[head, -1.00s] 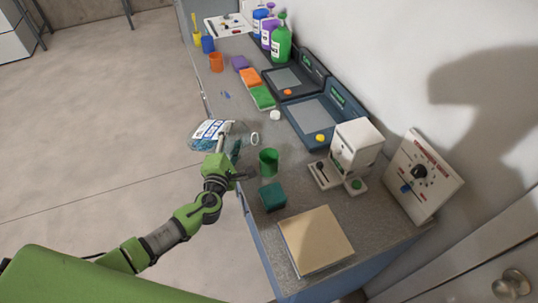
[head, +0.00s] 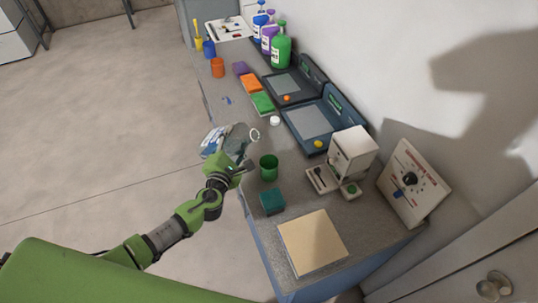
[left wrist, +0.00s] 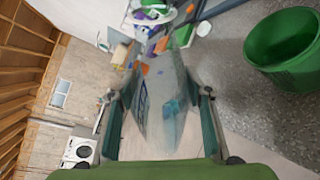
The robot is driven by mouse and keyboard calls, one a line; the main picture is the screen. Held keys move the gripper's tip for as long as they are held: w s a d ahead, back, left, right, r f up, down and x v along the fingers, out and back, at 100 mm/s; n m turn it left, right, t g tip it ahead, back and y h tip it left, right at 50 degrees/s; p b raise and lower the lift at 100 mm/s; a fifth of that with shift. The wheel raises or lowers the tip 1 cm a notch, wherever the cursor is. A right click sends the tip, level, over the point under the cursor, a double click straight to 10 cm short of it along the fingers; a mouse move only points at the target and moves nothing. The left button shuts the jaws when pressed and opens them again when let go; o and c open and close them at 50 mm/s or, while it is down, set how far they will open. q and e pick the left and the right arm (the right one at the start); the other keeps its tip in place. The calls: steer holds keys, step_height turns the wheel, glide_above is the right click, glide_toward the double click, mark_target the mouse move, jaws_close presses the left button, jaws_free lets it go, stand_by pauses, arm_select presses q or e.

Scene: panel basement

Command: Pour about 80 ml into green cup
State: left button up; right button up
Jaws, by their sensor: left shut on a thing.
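The green cup (head: 269,167) stands upright on the counter near its left edge, with its mouth up. It also shows at the upper right of the left wrist view (left wrist: 287,50). My left gripper (head: 238,167) is shut on a clear bottle (head: 236,140) with a blue and white label, to the left of the cup. The bottle lies tilted, its ring-shaped mouth toward the right, apart from the cup. In the left wrist view the clear bottle (left wrist: 165,115) sits between the fingers. I cannot tell how much liquid it holds or whether any flows. My right gripper is not in view.
A teal block (head: 272,201) and a tan board (head: 312,241) lie in front of the cup. A white device (head: 352,153) stands to its right. Two dark scale-like units (head: 315,121), sponges (head: 262,103), an orange cup (head: 217,67) and a green bottle (head: 281,47) stand behind.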

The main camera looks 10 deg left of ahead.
mark_target(237, 133)
arm_select(q)
steer(key=r+n+p, duration=0.1)
steer(key=d+r+n+p, duration=0.1)
steer(key=p, duration=0.1)
steer(key=shift+s+r+g+h, duration=0.1)
steer(key=shift+r+g+h, duration=0.2)
steer(key=shift+r, duration=0.05)
steer(key=shift+d+f+n+b, duration=0.1)
steer(key=shift+d+n+b, duration=0.05)
steer(key=shift+n+b, duration=0.15)
steer(key=n, duration=0.1)
steer(key=r+n+h, duration=0.1)
steer(key=n, duration=0.1)
steer(key=shift+a+r+g+h, duration=0.25)
steer(key=shift+g+h, duration=0.05)
steer(key=n+h, duration=0.1)
steer(key=n, duration=0.1)
steer(key=shift+n+g, duration=0.3)
steer(key=shift+n, duration=0.1)
stand_by(1.0)
